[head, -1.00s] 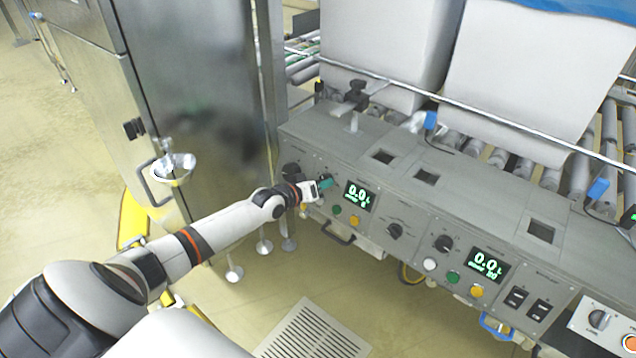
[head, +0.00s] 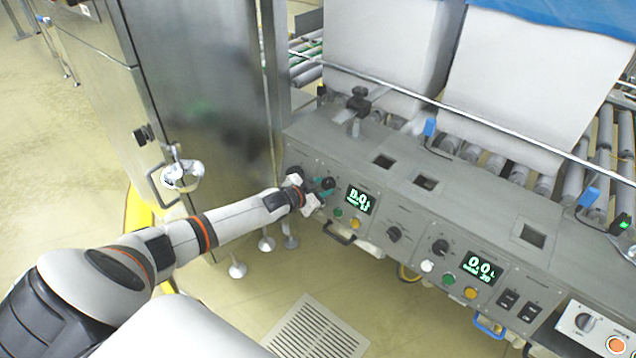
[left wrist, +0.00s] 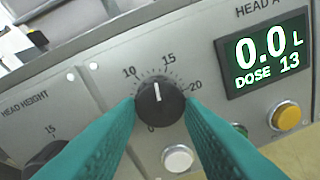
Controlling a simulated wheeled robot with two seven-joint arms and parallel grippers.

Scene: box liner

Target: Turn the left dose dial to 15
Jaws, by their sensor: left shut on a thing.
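The left dose dial (left wrist: 160,104) is a black knob with a white pointer line, on a scale marked 0 to 20. Its pointer aims nearly straight up, between 10 and 15 and nearer 15. The display (left wrist: 264,53) beside it reads 0.0 L, DOSE 13. My left gripper (left wrist: 161,112) has its teal fingers shut on the dial, one on each side. In the head view the left gripper (head: 322,189) is at the left end of the grey panel, and the dial's dark knob (head: 328,183) shows at its fingertips. My right gripper is not in view.
A head height dial (left wrist: 45,155) sits left of the dose dial. A white button (left wrist: 177,158) and a yellow button (left wrist: 286,116) lie below. Further right on the panel are another black knob (head: 394,234), the right dose dial (head: 441,247) and its display (head: 480,267).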

